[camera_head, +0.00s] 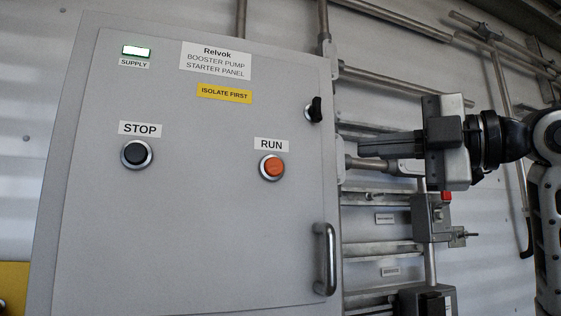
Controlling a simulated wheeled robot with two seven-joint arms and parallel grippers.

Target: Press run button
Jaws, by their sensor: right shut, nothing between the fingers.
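The RUN button (272,167) is a round orange button in a silver ring, under a white RUN label (271,145) on the grey starter panel (200,220). The black STOP button (136,154) sits to its left under its own label. My right gripper (362,147) comes in from the right with its fingers shut and empty, pointing left. In the picture its tips are to the right of the RUN button and just past the panel's right edge, apart from the button. My left gripper is not in view.
A black rotary knob (314,110) and a vertical metal handle (325,259) stand out from the panel's right side. Pipes (395,82) and a grey box with a red part (432,218) are on the wall to the right. The panel face around RUN is clear.

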